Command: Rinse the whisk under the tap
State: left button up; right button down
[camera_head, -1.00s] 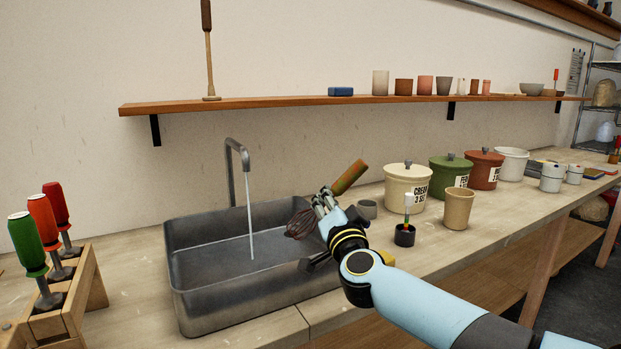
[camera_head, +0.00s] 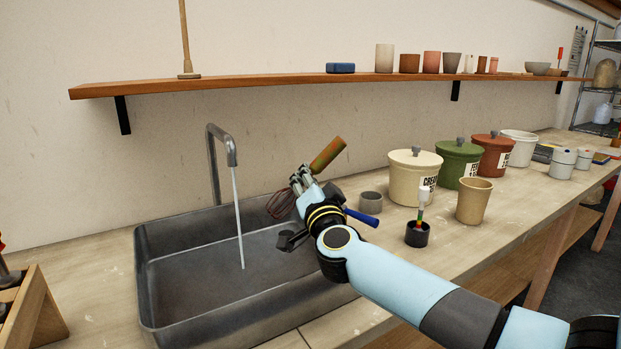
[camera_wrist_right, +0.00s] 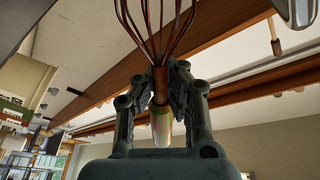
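My right gripper (camera_head: 302,181) is shut on the whisk, whose orange-brown handle end (camera_head: 327,154) sticks up to the right. The dark red wire loops (camera_head: 281,203) point down left, over the right part of the grey sink (camera_head: 165,318). In the right wrist view the fingers (camera_wrist_right: 160,85) close on both sides of the whisk below its wires (camera_wrist_right: 155,25). The grey tap (camera_head: 213,160) runs a thin water stream (camera_head: 238,215) into the sink. The wires appear just right of the stream, apart from it. My left gripper is not in view.
A grey cup (camera_head: 371,202), a blue handle (camera_head: 362,217), a black holder (camera_head: 417,235), a tan cup (camera_head: 474,201) and lidded pots (camera_head: 413,178) stand right of the sink. A wooden block (camera_head: 38,312) is at left. A shelf (camera_head: 290,83) runs above.

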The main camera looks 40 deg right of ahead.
jog(key=w+a+b, duration=0.1)
jog(key=w+a+f+b, duration=0.1)
jog(key=a+b, duration=0.1)
jog(key=w+a+f+b, duration=0.1)
jog(key=w+a, duration=0.1)
jog(key=shift+f, duration=0.15)
jog(key=shift+w+a+f+b, duration=0.15)
jog(key=shift+w+a+b, duration=0.35)
jog(key=shift+b, duration=0.15)
jog(key=shift+w+a, duration=0.2)
jog(key=shift+a, duration=0.1)
jog(key=shift+w+d, duration=0.15)
jog(key=shift+d, duration=0.25)
jog(key=shift+a, duration=0.1)
jog(key=shift+a+p, duration=0.3)
jog(key=shift+p, duration=0.2)
jog(key=shift+d, duration=0.1)
jog(key=shift+d, duration=0.3)
